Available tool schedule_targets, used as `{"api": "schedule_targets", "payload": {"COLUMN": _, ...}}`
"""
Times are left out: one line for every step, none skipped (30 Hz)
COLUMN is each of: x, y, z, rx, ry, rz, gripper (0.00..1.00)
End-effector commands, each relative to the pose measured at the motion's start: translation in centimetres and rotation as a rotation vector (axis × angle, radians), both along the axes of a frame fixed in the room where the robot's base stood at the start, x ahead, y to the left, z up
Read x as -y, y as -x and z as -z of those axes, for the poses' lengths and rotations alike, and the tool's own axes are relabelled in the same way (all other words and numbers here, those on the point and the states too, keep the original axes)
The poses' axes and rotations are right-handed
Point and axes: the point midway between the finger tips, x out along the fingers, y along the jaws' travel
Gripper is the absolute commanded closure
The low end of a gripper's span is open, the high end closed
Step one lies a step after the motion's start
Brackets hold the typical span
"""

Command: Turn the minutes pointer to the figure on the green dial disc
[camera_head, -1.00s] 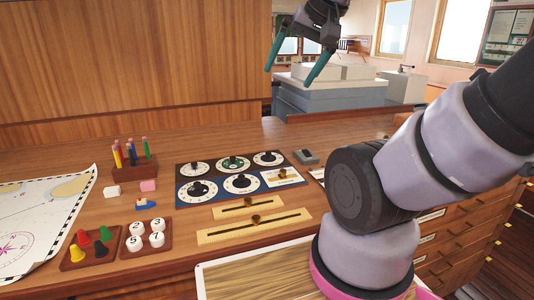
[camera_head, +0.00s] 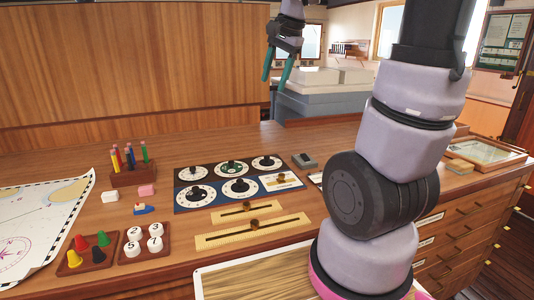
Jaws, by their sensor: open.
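A dark blue and black dial panel (camera_head: 179,208) lies on the wooden desk, with several round white dials and black knobs in two rows. The dial with a green disc (camera_head: 241,166) is in the middle of the upper row. Its knob (camera_head: 232,166) stands up from its centre. The dial figures and the label naming the minutes pointer are too small to read. My gripper (camera_head: 276,80) is open and empty, with teal fingers pointing down. It hangs in the air, well above the panel and apart from it.
Two brass slider scales (camera_head: 254,231) lie in front of the panel. A pencil block (camera_head: 134,175), number pieces (camera_head: 134,234), coloured cones (camera_head: 81,243) and a chart (camera_head: 40,225) are to the left. A small grey box (camera_head: 304,160) sits right of the panel. My arm covers the desk's right part.

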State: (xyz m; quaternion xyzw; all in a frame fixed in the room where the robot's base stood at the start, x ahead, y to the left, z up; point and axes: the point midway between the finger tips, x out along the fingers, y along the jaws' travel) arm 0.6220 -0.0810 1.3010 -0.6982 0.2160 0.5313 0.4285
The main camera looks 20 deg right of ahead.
Motion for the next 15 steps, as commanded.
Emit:
{"api": "schedule_targets", "payload": {"x": 0.3, "y": -1.8, "z": 1.2, "rx": -0.043, "ry": -0.010, "rz": 0.051, "gripper": 0.41}}
{"api": "schedule_targets", "payload": {"x": 0.4, "y": -2.7, "z": 1.8, "rx": -0.064, "ry": -0.017, "rz": 0.085, "gripper": 0.41}}
{"api": "schedule_targets", "payload": {"x": 0.6, "y": -3.9, "z": 2.6, "rx": -0.091, "ry": -0.024, "rz": 0.129, "gripper": 0.41}}
{"api": "schedule_targets", "payload": {"x": 0.8, "y": -4.9, "z": 3.3, "rx": -0.112, "ry": -0.029, "rz": 0.163, "gripper": 0.41}}
{"api": "schedule_targets", "payload": {"x": 1.0, "y": -5.7, "z": 4.0, "rx": -0.132, "ry": -0.032, "rz": 0.197, "gripper": 0.41}}
{"api": "schedule_targets", "payload": {"x": 1.2, "y": -6.9, "z": 5.0, "rx": -0.159, "ry": -0.036, "rz": 0.243, "gripper": 0.41}}
{"api": "schedule_targets", "payload": {"x": 1.4, "y": -7.8, "z": 5.8, "rx": -0.178, "ry": -0.037, "rz": 0.277, "gripper": 0.41}}
{"api": "schedule_targets", "payload": {"x": 1.5, "y": -8.6, "z": 6.7, "rx": -0.197, "ry": -0.037, "rz": 0.311, "gripper": 0.41}}
{"api": "schedule_targets", "payload": {"x": 1.8, "y": -9.7, "z": 7.8, "rx": -0.221, "ry": -0.037, "rz": 0.356, "gripper": 0.41}}
{"api": "schedule_targets", "payload": {"x": 2.0, "y": -10.5, "z": 8.7, "rx": -0.240, "ry": -0.036, "rz": 0.391, "gripper": 0.41}}
{"api": "schedule_targets", "payload": {"x": 2.1, "y": -11.3, "z": 9.7, "rx": -0.258, "ry": -0.034, "rz": 0.426, "gripper": 0.41}}
{"api": "schedule_targets", "payload": {"x": 2.3, "y": -12.3, "z": 11.0, "rx": -0.282, "ry": -0.029, "rz": 0.470, "gripper": 0.41}}
{"api": "schedule_targets", "payload": {"x": 2.5, "y": -13.0, "z": 11.9, "rx": -0.297, "ry": -0.026, "rz": 0.503, "gripper": 0.41}}
{"api": "schedule_targets", "payload": {"x": 2.7, "y": -13.6, "z": 12.9, "rx": -0.312, "ry": -0.022, "rz": 0.535, "gripper": 0.41}}
{"api": "schedule_targets", "payload": {"x": 2.9, "y": -14.3, "z": 14.1, "rx": -0.329, "ry": -0.016, "rz": 0.575, "gripper": 0.41}}
